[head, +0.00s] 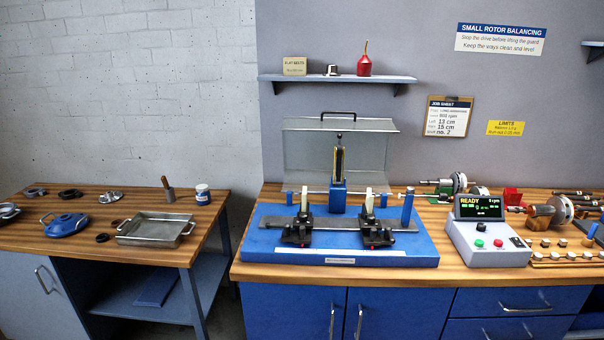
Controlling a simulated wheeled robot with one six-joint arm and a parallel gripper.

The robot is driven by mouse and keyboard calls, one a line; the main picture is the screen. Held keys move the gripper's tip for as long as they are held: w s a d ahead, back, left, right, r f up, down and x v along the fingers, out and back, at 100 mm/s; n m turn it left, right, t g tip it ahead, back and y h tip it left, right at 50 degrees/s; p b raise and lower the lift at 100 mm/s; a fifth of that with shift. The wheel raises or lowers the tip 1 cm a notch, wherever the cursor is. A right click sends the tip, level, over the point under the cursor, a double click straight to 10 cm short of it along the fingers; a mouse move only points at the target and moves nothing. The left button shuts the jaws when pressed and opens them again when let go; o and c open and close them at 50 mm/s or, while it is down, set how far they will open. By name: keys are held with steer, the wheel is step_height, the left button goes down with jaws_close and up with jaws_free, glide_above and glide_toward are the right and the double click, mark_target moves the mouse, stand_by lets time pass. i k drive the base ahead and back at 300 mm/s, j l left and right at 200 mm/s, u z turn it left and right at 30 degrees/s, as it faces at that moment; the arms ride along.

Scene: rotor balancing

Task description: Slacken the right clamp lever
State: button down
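The blue balancing machine base (270,252) stands on the right bench, with a grey ways bar (335,224) across it. Two black supports with pale upright tops sit on the ways, a left support (297,233) and a right support (375,231). The right clamp lever appears to be the small dark part with a reddish spot (376,242) low at the front of the right support. It is too small to tell whether it is tight or slack. My gripper is not in view.
A clear guard (300,160) with a black handle stands raised behind the ways. A blue post (338,195) rises at the middle back. A control box (487,240) reading READY stands right of the base. The left bench holds a metal tray (156,229).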

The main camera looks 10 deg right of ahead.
mark_target(388, 234)
steer(key=i+l+u, duration=0.45)
steer(key=l+u, duration=0.2)
